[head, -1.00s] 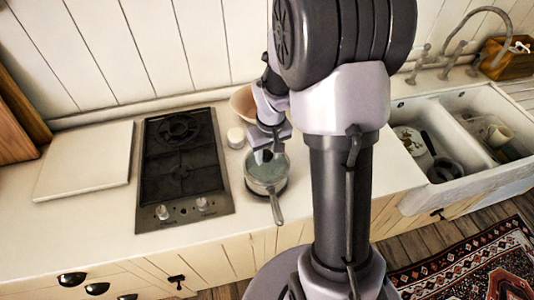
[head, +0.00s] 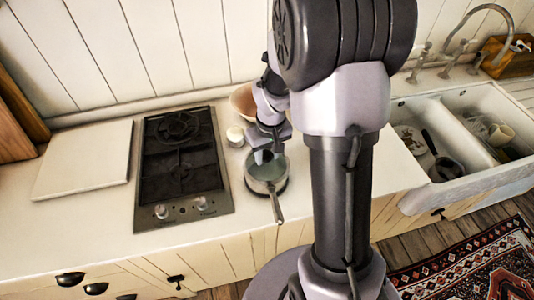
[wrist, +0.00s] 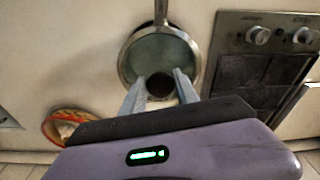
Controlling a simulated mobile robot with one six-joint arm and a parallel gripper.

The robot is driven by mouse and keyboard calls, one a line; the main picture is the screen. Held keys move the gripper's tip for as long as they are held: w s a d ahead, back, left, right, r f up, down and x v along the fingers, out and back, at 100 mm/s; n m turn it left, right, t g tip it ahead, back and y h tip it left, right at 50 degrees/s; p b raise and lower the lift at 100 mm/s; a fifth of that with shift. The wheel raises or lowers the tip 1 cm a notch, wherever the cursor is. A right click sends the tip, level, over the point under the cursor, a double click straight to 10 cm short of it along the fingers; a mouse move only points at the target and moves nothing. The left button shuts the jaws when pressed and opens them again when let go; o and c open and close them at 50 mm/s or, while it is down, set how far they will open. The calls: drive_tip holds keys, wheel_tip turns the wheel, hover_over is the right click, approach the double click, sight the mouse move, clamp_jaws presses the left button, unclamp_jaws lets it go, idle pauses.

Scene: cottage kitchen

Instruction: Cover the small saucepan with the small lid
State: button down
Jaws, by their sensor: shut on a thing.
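The small saucepan (head: 268,186) is on the counter right of the hob, its handle pointing to the counter's front edge. It also shows in the wrist view (wrist: 126,62), handle toward the top. My gripper (head: 264,157) points down over the pan's back part. In the wrist view its fingertips (wrist: 160,84) are closed around a dark round knob. The pale green disc around the knob looks like the small lid (wrist: 160,54), lying within the pan's outline. I cannot tell whether the lid touches the rim. My gripper hides its near side.
Left of the pan is a black two-burner hob (head: 181,165), then a white board (head: 84,160). A small white jar (head: 235,136) and a brownish bowl (head: 241,103) stand behind the pan. A double sink (head: 450,185) with dishes is at the right.

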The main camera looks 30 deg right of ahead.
sight(269, 160)
drive_tip(key=shift+f, duration=0.15)
drive_tip(key=c, duration=1.2)
unclamp_jaws()
wheel_tip(269, 160, up, 11)
drive_tip(key=s+p, duration=0.1)
drive_tip(key=p, duration=0.7)
drive_tip(key=shift+s, duration=0.2)
